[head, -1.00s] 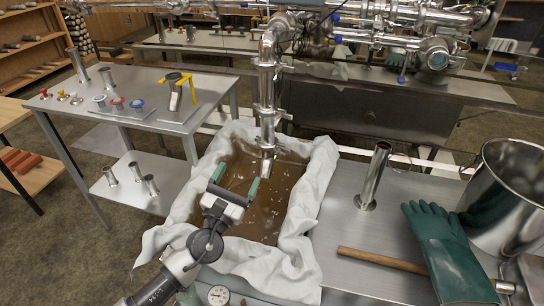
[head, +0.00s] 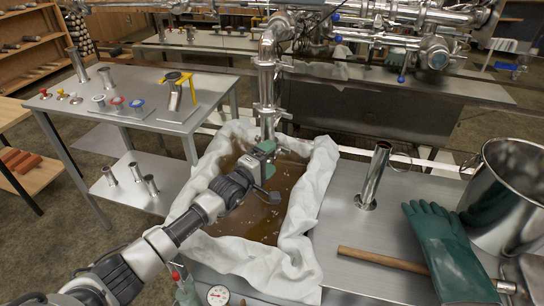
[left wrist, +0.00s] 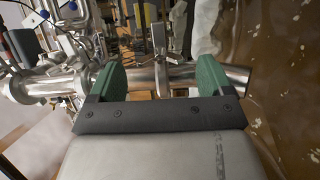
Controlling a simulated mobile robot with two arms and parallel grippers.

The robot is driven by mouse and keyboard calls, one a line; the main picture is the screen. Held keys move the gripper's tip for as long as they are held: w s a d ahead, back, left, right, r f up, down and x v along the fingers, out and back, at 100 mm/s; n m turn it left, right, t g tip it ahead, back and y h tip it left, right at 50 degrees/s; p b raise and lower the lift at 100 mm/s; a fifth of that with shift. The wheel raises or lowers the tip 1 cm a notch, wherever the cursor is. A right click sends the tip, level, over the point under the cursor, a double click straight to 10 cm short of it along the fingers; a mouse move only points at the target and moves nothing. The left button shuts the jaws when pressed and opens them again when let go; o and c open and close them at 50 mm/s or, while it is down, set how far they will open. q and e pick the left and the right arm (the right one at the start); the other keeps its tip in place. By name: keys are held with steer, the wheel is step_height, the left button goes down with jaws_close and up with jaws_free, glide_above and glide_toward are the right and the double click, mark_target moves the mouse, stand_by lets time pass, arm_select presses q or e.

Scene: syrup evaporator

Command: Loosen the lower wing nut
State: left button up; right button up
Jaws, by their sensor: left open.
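A steel pipe (head: 266,85) hangs down over the pan of brown syrup. Its lower clamp (head: 268,110) has a fitting sticking out to the right, which I take for the lower wing nut (head: 285,113). In the left wrist view the pipe (left wrist: 232,80) runs across behind the fingers, and the wing nut (left wrist: 159,38) stands up between them. My left gripper (head: 264,150) is at the pipe's lower end. The left wrist view shows its green fingers (left wrist: 158,76) apart, with nothing clearly gripped. Contact with the nut cannot be told. My right gripper is out of view.
The pan (head: 285,185) is lined with white cloth (head: 318,190). A side table (head: 190,115) with fittings is at left.

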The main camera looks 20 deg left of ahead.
arm_select(q)
steer(key=shift+x, duration=0.95)
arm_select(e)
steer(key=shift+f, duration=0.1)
arm_select(q)
steer(key=shift+s, duration=0.1)
steer(key=shift+c, duration=0.4)
steer(key=c, duration=0.9)
steer(key=shift+o, duration=0.2)
steer(key=shift+f, duration=0.1)
steer(key=n+b, duration=0.1)
steer(key=b, duration=0.1)
steer(key=shift+f+n+b, duration=0.3)
steer(key=shift+n+b, duration=0.05)
steer(key=shift+n, duration=0.05)
steer(key=n, duration=0.1)
steer(key=n+b, duration=0.1)
steer(key=n, duration=0.1)
steer(key=shift+r+t, duration=0.2)
steer(key=shift+t, duration=0.1)
steer(key=shift+r+n, duration=0.1)
steer(key=shift+n, duration=0.4)
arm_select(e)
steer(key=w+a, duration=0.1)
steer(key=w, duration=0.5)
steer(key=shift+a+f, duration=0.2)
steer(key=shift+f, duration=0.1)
